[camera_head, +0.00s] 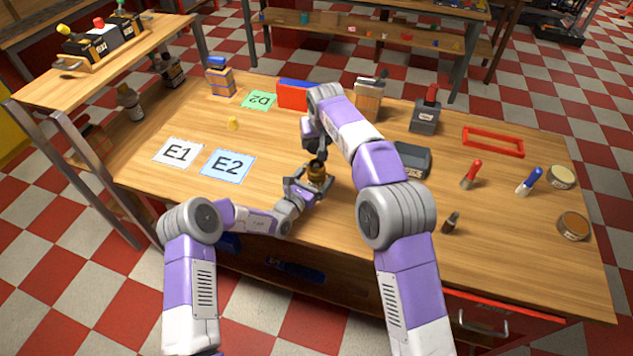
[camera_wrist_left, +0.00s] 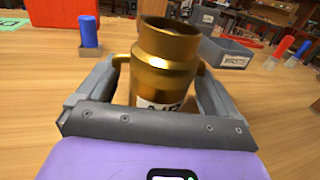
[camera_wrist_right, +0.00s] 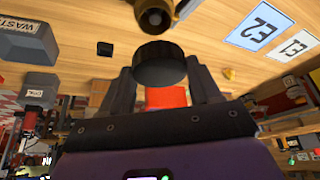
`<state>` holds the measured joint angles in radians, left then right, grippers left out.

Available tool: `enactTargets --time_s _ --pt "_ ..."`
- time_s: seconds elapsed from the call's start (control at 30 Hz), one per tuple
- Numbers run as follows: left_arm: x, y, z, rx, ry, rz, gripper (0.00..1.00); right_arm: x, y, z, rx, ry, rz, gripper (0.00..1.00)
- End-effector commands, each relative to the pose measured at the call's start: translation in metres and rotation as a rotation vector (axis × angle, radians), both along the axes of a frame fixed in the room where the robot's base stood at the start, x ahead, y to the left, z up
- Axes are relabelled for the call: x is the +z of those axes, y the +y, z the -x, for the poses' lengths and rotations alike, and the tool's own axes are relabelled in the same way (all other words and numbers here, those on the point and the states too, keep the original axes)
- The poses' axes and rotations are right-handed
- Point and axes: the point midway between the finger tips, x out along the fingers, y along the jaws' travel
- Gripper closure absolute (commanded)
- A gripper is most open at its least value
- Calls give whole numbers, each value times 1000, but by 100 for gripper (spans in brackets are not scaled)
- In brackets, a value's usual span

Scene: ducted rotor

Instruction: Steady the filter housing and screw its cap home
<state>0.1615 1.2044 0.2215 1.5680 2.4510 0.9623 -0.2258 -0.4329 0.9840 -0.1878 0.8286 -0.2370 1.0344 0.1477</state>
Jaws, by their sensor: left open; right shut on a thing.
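The brass filter housing (camera_head: 317,173) stands upright on the table with its open mouth up; it also shows in the left wrist view (camera_wrist_left: 165,65), with a partly hidden label. My left gripper (camera_head: 306,184) is open, its fingers on either side of the housing low down. In the right wrist view, my right gripper (camera_wrist_right: 160,78) is shut on the round black cap (camera_wrist_right: 160,62). The cap is apart from the housing (camera_wrist_right: 155,14). In the head view my right arm hides most of that gripper and the cap.
Cards E1 (camera_head: 178,152) and E2 (camera_head: 228,165) lie to the left. The front left tabletop is clear.

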Motion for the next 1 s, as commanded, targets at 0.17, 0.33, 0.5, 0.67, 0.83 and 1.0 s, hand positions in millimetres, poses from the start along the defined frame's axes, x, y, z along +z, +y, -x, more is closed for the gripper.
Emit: enactTargets --time_s 0.17,0.33,0.5,0.67,0.83,1.0 --pt "0 -11 -17 0 -1 1 7 0 0 0 0 0 0 67" --pt "0 -15 -23 0 1 1 7 0 0 0 0 0 0 67" --pt "0 -16 -24 0 1 1 7 0 0 0 0 -1 0 67" --pt "0 -15 -24 0 1 1 8 0 0 0 0 0 0 67" --pt "0 -15 -24 0 1 1 34 0 0 0 0 0 0 67" --pt "0 -15 -24 0 0 0 60 0 0 0 0 0 0 67"
